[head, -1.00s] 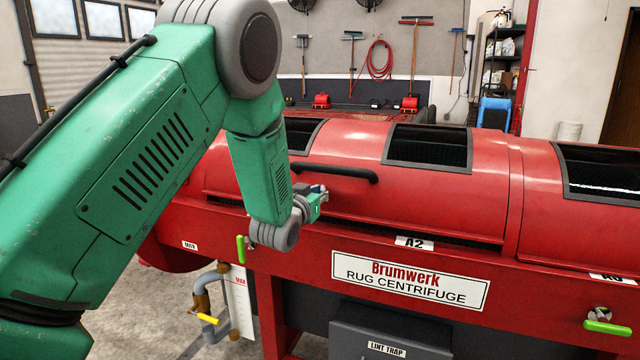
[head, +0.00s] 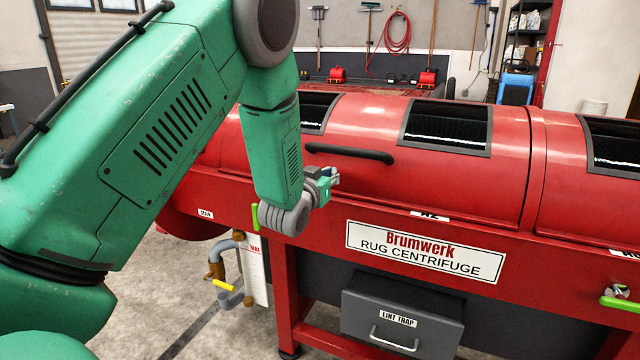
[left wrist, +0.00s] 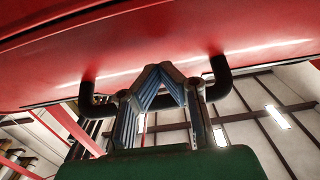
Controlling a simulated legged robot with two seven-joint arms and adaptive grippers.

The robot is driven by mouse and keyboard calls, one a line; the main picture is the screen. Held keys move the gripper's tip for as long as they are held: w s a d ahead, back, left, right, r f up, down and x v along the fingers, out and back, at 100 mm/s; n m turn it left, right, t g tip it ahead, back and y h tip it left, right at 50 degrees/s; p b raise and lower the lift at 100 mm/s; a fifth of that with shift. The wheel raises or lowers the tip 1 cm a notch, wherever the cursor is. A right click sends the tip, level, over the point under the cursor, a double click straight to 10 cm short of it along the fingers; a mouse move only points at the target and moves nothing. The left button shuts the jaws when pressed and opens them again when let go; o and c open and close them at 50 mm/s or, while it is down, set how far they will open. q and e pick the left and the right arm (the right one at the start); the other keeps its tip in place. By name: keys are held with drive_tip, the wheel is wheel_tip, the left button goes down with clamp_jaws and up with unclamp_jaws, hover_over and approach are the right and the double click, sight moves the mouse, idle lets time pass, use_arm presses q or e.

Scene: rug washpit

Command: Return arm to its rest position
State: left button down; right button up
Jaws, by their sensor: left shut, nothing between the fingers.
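My left arm comes in from the left in green and grey. Its left gripper (head: 332,180) is shut and empty in front of the red lid (head: 385,180) of the centrifuge, just below the lid's black bar handle (head: 350,153). In the left wrist view the closed fingertips (left wrist: 160,70) point up close under the red lid surface, with the handle's two posts (left wrist: 220,75) on either side. The handle's middle is hidden behind the fingers; whether they touch it I cannot tell. My right gripper is not in view.
The Brumwerk rug centrifuge (head: 520,240) fills the middle and right. Green levers sit at its left (head: 255,217) and right (head: 615,303). A grey lint trap drawer (head: 400,320) is below. A pipe with a yellow lever (head: 223,284) stands at left. Floor (head: 160,310) shows at lower left.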

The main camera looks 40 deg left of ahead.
use_arm(q)
drive_tip(key=v, duration=0.9)
drive_tip(key=shift+s, duration=0.35)
drive_tip(key=shift+d, duration=0.1)
